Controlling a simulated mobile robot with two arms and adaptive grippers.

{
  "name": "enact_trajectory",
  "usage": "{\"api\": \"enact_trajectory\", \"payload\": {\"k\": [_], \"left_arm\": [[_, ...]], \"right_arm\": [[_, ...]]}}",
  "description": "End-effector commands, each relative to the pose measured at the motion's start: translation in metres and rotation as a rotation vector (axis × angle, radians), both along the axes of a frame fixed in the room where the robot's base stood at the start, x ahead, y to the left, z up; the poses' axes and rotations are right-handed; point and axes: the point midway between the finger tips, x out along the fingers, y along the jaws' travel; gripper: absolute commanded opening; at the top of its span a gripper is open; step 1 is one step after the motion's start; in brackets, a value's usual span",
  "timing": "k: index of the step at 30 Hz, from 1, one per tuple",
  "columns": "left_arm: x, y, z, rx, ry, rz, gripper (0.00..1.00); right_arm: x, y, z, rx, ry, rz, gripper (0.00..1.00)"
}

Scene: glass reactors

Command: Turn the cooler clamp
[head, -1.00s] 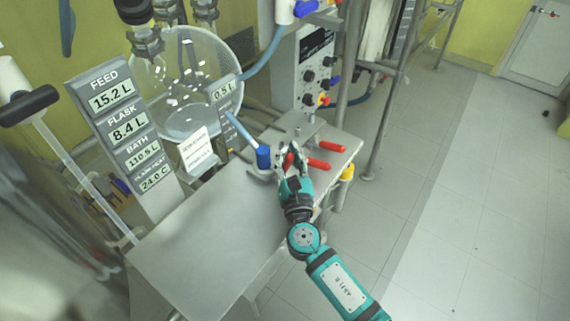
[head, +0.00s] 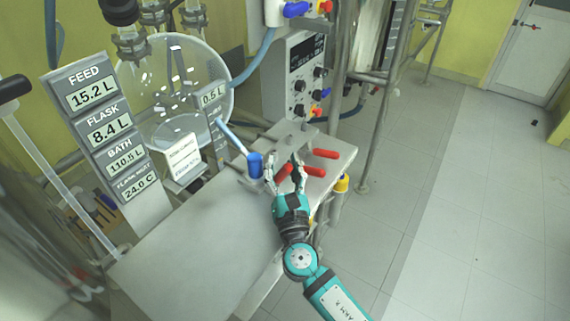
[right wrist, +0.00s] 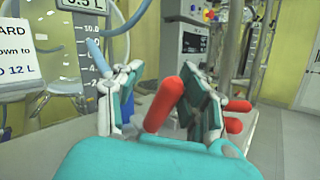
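Several red handles stand at the far end of the grey bench. One red handle (head: 285,171) lies between the fingers of my right gripper (head: 284,164). In the right wrist view, this slanted handle (right wrist: 163,104) sits closer to the right finger, and I cannot tell if they touch. My right gripper (right wrist: 158,98) is open, its fingers spread wide. Two more red handles, an upper one (head: 326,154) and a lower one (head: 315,171), point right beside it. I cannot tell which handle belongs to the cooler clamp. My left gripper is not in view.
A blue-capped fitting (head: 255,166) stands just left of the gripper. The bench top (head: 200,245) is clear in front. A glass vessel (head: 172,90), a display panel (head: 105,135) and a control box (head: 296,78) stand behind. Open floor lies right.

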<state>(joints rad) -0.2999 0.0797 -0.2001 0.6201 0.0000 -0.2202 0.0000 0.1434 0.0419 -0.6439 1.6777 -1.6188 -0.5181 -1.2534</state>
Motion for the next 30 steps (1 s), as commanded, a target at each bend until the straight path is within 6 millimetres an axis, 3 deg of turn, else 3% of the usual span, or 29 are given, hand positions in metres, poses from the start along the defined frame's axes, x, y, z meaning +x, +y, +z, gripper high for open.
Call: {"api": "enact_trajectory", "payload": {"k": [11,24,30], "left_arm": [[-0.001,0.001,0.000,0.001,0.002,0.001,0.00],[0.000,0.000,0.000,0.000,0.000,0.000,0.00],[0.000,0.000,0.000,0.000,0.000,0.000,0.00]], "right_arm": [[-0.004,-0.003,0.000,0.001,-0.003,-0.006,0.45],[-0.086,-0.012,-0.023,0.000,0.001,-0.003,0.45],[-0.109,-0.015,-0.029,0.000,0.000,-0.003,0.45]]}}
